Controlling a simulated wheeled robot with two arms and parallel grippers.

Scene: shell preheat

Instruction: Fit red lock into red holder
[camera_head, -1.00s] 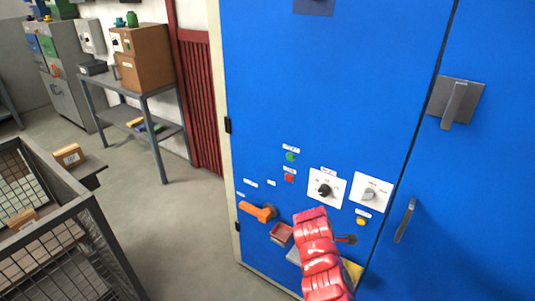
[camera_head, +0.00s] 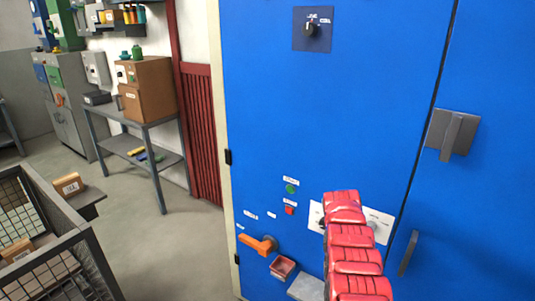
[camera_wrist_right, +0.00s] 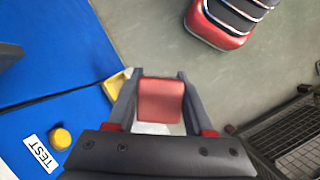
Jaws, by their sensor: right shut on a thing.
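In the right wrist view my right gripper (camera_wrist_right: 160,98) has its two dark fingers closed on a red block, which looks like the red lock (camera_wrist_right: 160,102). In the head view my red segmented arm covers the gripper and the lock. The red holder (camera_head: 282,268) is a small open red box low on the blue cabinet front, left of my arm. I cannot make it out in the wrist view. The gripper is close to the cabinet, near a yellow part (camera_wrist_right: 115,83) and a whitish part (camera_wrist_right: 150,128). My left gripper is not in view.
The blue cabinet (camera_head: 330,110) carries an orange handle (camera_head: 258,243) left of the holder and a grey plate-like part (camera_head: 307,287) right of it. Green (camera_head: 290,188) and red (camera_head: 289,210) buttons sit above. A wire cage (camera_head: 75,245) stands at left, with open floor between.

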